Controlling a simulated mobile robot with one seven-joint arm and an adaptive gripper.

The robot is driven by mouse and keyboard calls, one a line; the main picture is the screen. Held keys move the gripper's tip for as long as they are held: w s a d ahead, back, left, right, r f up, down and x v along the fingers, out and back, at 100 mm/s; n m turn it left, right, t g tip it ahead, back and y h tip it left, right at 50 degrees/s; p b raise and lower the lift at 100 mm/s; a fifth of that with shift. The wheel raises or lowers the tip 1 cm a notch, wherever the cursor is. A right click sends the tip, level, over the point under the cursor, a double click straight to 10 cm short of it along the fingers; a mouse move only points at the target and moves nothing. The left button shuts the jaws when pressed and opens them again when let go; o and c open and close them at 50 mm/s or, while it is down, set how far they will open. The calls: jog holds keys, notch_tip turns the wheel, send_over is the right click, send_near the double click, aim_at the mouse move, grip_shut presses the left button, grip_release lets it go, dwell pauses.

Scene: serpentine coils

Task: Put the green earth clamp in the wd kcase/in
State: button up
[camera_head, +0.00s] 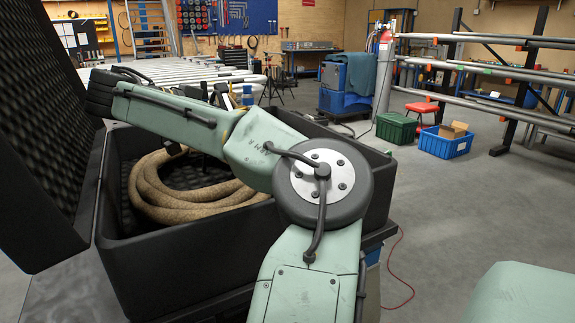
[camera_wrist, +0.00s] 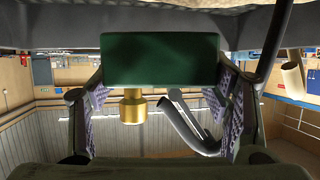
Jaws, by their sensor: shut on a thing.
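The green earth clamp (camera_wrist: 160,60) shows in the wrist view as a dark green block with a brass stud (camera_wrist: 133,107) and a dark bent bar (camera_wrist: 187,124). My gripper (camera_wrist: 163,108) is shut on it, with one patterned finger pad on each side. In the head view my arm reaches over the case, and the clamp and gripper cannot be made out clearly behind it. The black case (camera_head: 190,268) stands open, its foam-lined lid (camera_head: 40,130) raised at the left. How far the clamp is above the case floor cannot be told.
A thick tan coiled hose (camera_head: 160,196) lies inside the case, partly behind my arm. Behind stand a green crate (camera_head: 396,128), a blue bin (camera_head: 445,145) and a red stool (camera_head: 421,108). A pipe rack (camera_head: 500,70) stands at the right. The floor right of the case is mostly clear.

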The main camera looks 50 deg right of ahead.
jog(key=s+d+m+g, duration=0.3)
jog(key=s+d, duration=1)
jog(key=d, duration=0.1)
jog(key=shift+y, duration=0.4)
jog(key=f+p, duration=0.1)
jog(key=f, duration=0.1)
jog(key=f+p, duration=0.1)
jog(key=f, duration=0.2)
jog(key=f+p, duration=0.1)
jog(key=f, duration=0.2)
jog(key=shift+s+a+p, duration=0.1)
jog(key=shift+s+p, duration=0.3)
jog(key=shift+f, duration=0.6)
jog(key=shift+f, duration=0.2)
jog(key=o, duration=2)
jog(key=shift+c, duration=0.2)
